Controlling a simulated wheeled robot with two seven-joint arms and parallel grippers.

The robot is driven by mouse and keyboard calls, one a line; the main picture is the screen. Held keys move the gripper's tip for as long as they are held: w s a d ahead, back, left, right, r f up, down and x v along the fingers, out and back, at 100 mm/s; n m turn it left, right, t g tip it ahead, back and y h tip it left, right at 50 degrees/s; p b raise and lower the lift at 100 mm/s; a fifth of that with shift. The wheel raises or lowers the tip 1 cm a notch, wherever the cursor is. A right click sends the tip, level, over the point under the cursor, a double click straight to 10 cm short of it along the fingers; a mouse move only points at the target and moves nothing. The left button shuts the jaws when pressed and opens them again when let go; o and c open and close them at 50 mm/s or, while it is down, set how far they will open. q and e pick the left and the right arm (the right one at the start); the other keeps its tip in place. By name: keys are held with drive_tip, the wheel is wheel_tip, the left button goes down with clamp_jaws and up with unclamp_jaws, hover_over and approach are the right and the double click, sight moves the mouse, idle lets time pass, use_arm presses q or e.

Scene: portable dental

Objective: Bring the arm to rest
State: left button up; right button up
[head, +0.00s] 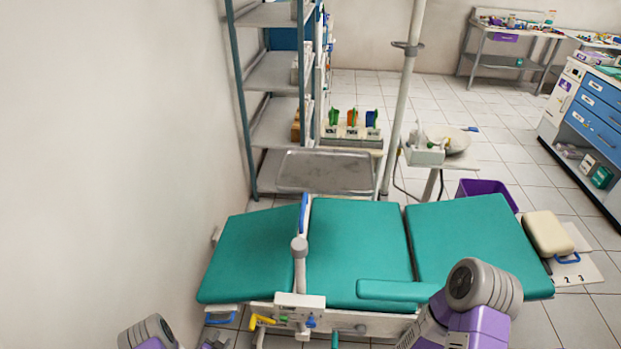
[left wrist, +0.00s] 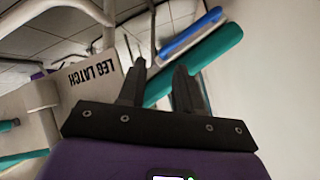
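My left gripper (left wrist: 160,68) shows in the left wrist view with its two dark fingers apart and nothing held between them. In the head view only a small dark part of it (head: 214,343) shows at the bottom edge, beside my purple and grey left arm (head: 148,332). My right arm (head: 480,295) comes up at the bottom right in front of the dental chair (head: 360,243); its gripper does not show. The teal-cushioned chair stretches across the middle of the head view. A teal cushion edge (left wrist: 215,52) and a blue bar (left wrist: 190,37) lie beyond the left fingers.
A panel labelled LEG LATCH (left wrist: 93,72) stands close to the left fingers. A yellow handle (head: 262,320) sits low on the chair's near side. A metal shelf (head: 272,75), a pole (head: 404,95) and a purple bin (head: 487,190) stand behind. A bare wall bounds the left.

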use_arm(q)
drive_tip(key=s+d+r+n+g+h+p, duration=0.3)
drive_tip(key=s+d+r+n+g, duration=0.6)
drive_tip(key=s+d+r, duration=1)
drive_tip(key=d+g, duration=0.1)
drive_tip(key=d, duration=0.2)
drive_tip(key=shift+s+d+r+h, duration=0.3)
drive_tip(key=shift+s+r+h, duration=0.05)
drive_tip(key=shift+r+h, duration=0.05)
